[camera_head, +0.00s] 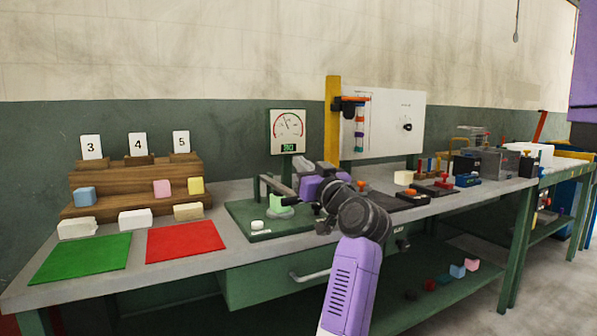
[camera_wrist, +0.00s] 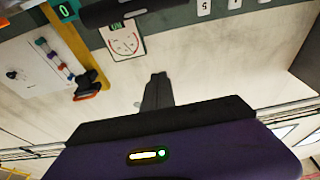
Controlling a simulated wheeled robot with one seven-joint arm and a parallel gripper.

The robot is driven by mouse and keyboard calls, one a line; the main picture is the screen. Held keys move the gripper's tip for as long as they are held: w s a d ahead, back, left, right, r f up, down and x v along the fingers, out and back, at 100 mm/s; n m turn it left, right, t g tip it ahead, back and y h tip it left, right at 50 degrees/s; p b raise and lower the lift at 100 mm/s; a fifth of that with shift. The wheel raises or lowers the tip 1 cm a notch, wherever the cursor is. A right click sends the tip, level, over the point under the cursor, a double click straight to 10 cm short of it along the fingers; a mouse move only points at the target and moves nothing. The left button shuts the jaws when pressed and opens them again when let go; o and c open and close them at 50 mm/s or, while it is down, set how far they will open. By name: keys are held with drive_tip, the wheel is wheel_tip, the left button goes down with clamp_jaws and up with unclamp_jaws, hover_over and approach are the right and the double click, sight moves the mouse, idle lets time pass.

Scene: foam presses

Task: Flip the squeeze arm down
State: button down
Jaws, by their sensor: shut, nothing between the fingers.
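The foam press has a green base (camera_head: 245,222) on the bench, with a light green foam block (camera_head: 281,202) on it. A gauge (camera_head: 288,131) with a red-marked dial and a digital readout stands behind; it also shows in the wrist view (camera_wrist: 125,41). A dark bar, perhaps the squeeze arm (camera_head: 272,184), runs beside the block and passes behind my gripper, so I cannot tell its angle. In the wrist view a thick dark bar (camera_wrist: 110,12) crosses the top. My gripper (camera_wrist: 157,80) is shut and empty, with its fingertips apart from that bar.
A green mat (camera_head: 80,258) and a red mat (camera_head: 185,242) lie at the left, before a wooden stepped rack (camera_head: 135,184) with foam blocks and number cards. A white board (camera_head: 385,120) stands behind. Several small devices crowd the bench at the right.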

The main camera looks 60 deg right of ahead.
sight(301, 202)
drive_tip(key=shift+t+h, duration=0.5)
drive_tip(key=shift+t, duration=0.4)
drive_tip(key=shift+s+a+f+b, duration=0.1)
drive_tip(key=shift+s+f+b, duration=0.1)
drive_tip(key=shift+f+b, duration=1.5)
drive_tip(key=shift+s+a+f+b, duration=0.15)
drive_tip(key=shift+f+b, duration=1.35)
drive_tip(key=shift+f, duration=0.3)
drive_tip(key=shift+s+a+f+b, duration=0.1)
drive_tip(key=shift+s+f+b, duration=0.1)
drive_tip(key=shift+f+b, duration=1.5)
drive_tip(key=shift+f, duration=0.1)
wheel_tip(301, 202, up, 5)
drive_tip(key=s+p, duration=0.2)
drive_tip(key=p, duration=0.2)
drive_tip(key=a+p+v, duration=0.1)
drive_tip(key=v, duration=0.8)
drive_tip(key=shift+f+h, duration=0.25)
drive_tip(key=shift+h, duration=0.05)
drive_tip(key=shift+w+a, duration=0.1)
drive_tip(key=shift+w, duration=0.1)
